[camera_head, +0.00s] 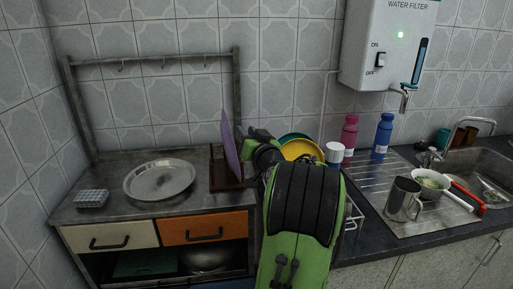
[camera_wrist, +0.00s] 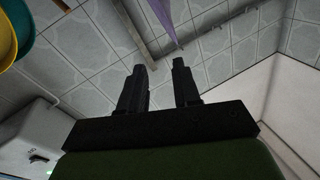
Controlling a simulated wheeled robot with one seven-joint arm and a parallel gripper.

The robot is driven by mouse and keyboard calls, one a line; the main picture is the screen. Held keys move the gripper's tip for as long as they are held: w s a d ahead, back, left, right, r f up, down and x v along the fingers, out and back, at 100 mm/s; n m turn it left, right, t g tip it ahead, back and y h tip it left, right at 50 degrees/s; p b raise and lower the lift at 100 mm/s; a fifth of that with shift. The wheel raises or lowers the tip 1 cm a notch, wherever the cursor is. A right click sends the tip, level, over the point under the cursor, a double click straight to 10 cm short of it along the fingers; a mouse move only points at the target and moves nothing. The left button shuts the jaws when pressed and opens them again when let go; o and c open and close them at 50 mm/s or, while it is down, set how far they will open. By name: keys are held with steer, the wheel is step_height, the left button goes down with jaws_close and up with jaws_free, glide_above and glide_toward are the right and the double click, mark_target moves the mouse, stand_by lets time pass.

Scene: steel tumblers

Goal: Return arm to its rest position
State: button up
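My gripper shows in the wrist view (camera_wrist: 160,68) with its two dark fingers apart and nothing between them. In the head view my green and black arm rises at the front centre. It hides part of the counter and of the dish rack. The gripper end (camera_head: 258,138) is partly hidden behind the arm, just right of the purple plate (camera_head: 230,146); I cannot tell the gap between them. A steel tumbler (camera_head: 403,199) stands upright on the ridged drainboard (camera_head: 385,222), right of my arm and apart from it.
A steel plate (camera_head: 160,180) and a small checked block (camera_head: 92,198) lie on the left cabinet. Yellow and teal dishes (camera_head: 302,149) and pink (camera_head: 349,134) and blue (camera_head: 383,136) bottles stand near my arm. A water filter (camera_head: 388,45) hangs upper right. A white bowl (camera_head: 430,185) sits by the sink.

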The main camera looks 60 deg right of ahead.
steer(key=b+v, duration=0.1)
steer(key=v, duration=0.8)
steer(key=shift+b, duration=0.3)
